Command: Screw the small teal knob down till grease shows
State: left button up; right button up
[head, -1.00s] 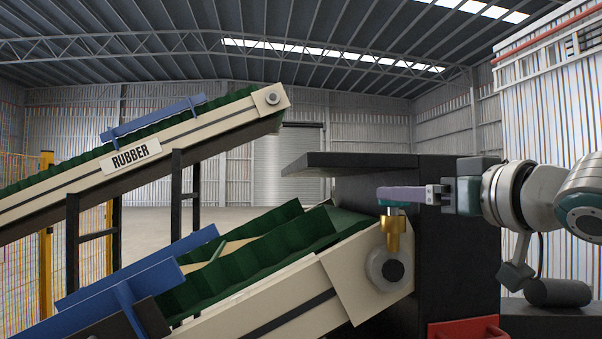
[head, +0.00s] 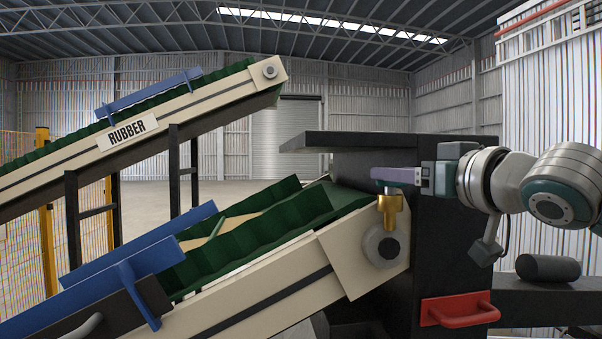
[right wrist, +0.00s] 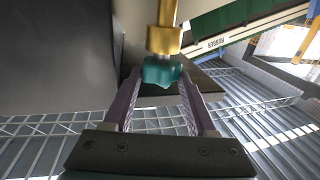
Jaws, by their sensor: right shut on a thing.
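The small teal knob (right wrist: 161,73) sits at the end of a brass fitting (right wrist: 164,38) in the right wrist view, with a thin grey part between them. In the head view the brass fitting (head: 390,209) stands upright by the conveyor's end roller, and the knob is mostly hidden behind a finger. My right gripper (head: 387,175) comes in from the right with its purple fingers at the knob's height. The right wrist view shows its two fingers (right wrist: 159,82) on either side of the knob, shut on it. My left gripper is out of view.
The lower green conveyor (head: 265,225) with cream sides slopes up to a dark machine housing (head: 450,260). A dark ledge (head: 390,142) juts out above my gripper. A red handle (head: 460,309) is below it. A conveyor marked RUBBER (head: 127,132) rises at the left.

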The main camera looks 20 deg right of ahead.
jog(key=c, duration=0.6)
jog(key=shift+a+m+h, duration=0.1)
jog(key=shift+m+h, duration=0.2)
jog(key=shift+h, duration=0.2)
jog(key=shift+w+a+m+g+h+b, duration=0.2)
jog(key=shift+a+m+g+h+b, duration=0.1)
jog(key=shift+m+g+h+b, duration=1.65)
jog(key=shift+w+a+m+g+h+b, duration=0.15)
jog(key=shift+a+m+g+h+b, duration=0.4)
jog(key=shift+m+h+b, duration=1.55)
jog(key=shift+w+a+m+g+h+b, duration=0.15)
jog(key=shift+m+g+h+b, duration=1.25)
jog(key=shift+h+b, duration=1.4)
jog(key=shift+d, duration=0.1)
jog(key=o, duration=1.3)
